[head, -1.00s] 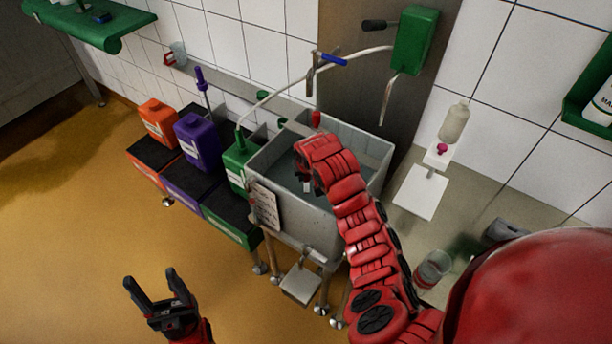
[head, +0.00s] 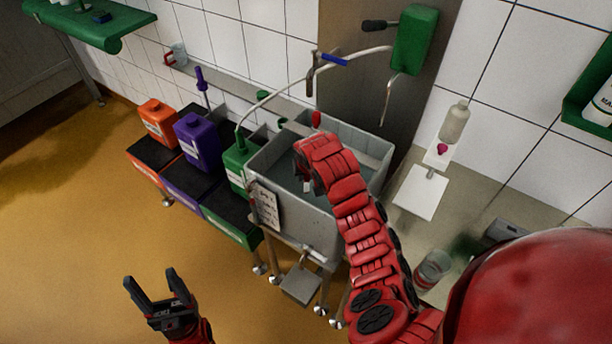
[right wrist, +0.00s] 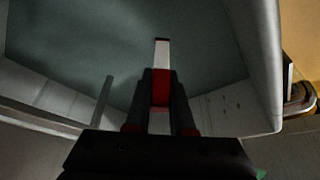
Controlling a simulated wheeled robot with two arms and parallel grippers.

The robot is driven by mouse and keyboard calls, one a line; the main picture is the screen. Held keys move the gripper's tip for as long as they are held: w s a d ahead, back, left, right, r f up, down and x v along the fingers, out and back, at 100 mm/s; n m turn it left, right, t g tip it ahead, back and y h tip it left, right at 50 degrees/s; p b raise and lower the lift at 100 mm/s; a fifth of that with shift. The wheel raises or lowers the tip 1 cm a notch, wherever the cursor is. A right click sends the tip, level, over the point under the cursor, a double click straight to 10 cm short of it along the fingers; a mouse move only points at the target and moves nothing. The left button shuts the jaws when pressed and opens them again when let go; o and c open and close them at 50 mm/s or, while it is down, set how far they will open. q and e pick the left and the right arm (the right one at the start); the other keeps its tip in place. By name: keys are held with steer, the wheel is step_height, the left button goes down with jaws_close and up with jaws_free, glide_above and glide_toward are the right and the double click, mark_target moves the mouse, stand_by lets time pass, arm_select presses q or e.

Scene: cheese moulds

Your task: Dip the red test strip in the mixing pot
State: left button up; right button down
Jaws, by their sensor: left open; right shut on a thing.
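The mixing pot (head: 305,228) is a grey square basin on legs with grey-green liquid in it, in the middle of the head view. My right arm reaches over it, and the right gripper is mostly hidden behind my wrist there. In the right wrist view my right gripper (right wrist: 160,76) is shut on the red test strip (right wrist: 162,54), red in the middle with a white stretch and a dark tip. The strip points into the basin, over the liquid; I cannot tell whether its tip touches the surface. My left gripper (head: 158,290) is open and empty, low over the floor.
Orange (head: 158,121), purple (head: 198,142) and green (head: 238,160) canisters stand left of the pot. A blue-handled tap (head: 326,60) and a hose are behind it. Floor at left is free.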

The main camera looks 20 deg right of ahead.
step_height(320, 180, up, 17)
steer(key=p, duration=0.6)
steer(key=shift+r, duration=0.2)
steer(key=shift+f, duration=0.1)
stand_by(0.4)
